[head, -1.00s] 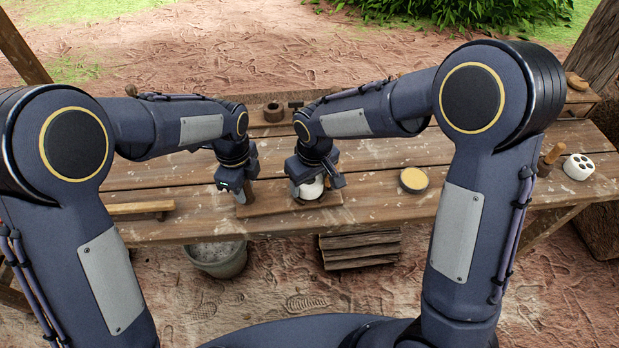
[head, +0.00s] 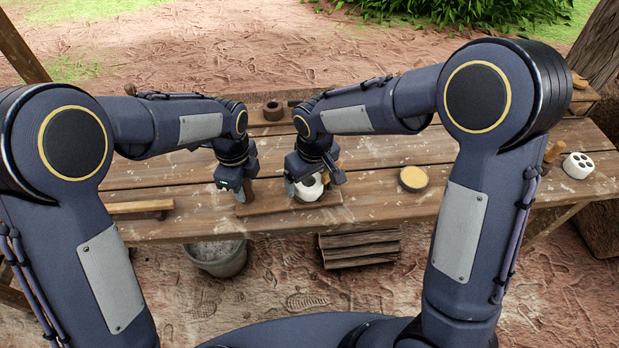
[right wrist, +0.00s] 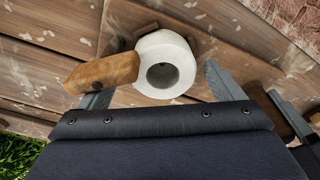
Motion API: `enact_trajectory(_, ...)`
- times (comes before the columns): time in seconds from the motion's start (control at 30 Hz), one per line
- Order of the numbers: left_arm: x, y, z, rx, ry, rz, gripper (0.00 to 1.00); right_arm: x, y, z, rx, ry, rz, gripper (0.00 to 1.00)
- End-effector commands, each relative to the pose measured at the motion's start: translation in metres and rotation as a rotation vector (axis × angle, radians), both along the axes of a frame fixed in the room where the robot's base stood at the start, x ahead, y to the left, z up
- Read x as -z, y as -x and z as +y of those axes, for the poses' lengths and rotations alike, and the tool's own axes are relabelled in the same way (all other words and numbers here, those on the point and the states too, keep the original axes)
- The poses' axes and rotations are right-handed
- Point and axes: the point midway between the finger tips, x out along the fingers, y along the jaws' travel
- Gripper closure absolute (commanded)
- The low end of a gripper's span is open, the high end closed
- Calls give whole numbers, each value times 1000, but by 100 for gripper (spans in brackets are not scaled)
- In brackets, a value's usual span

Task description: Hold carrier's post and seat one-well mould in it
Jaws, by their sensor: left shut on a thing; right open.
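The carrier (head: 268,207) is a flat wooden board near the table's front edge. My left gripper (head: 240,190) is shut on its upright post at the left end, which is mostly hidden. The white round one-well mould (head: 308,192) is on the carrier, well facing up. In the right wrist view the mould (right wrist: 165,48) appears to sit among low dark wooden pieces on the board; whether it is fully down I cannot tell. Its wooden handle (right wrist: 103,72) points left there. My right gripper (head: 315,182) is open just above the mould, with its fingers apart from it.
A round tub with a yellowish top (head: 413,179) stands right of the carrier. A white mould with several wells (head: 578,166) is at the far right. A wooden bar (head: 140,207) lies at the left. A dark ring-shaped pot (head: 273,111) stands at the back.

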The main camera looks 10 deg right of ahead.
Motion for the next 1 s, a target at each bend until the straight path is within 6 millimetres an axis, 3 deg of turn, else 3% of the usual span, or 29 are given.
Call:
enact_trajectory(0.6,0,0,0,1,-1,0,100,-38,0,1,-2,-3,-4,12)
enact_trajectory(1.0,0,0,-1,2,0,0,100,-42,0,1,-2,-2,-2,12)
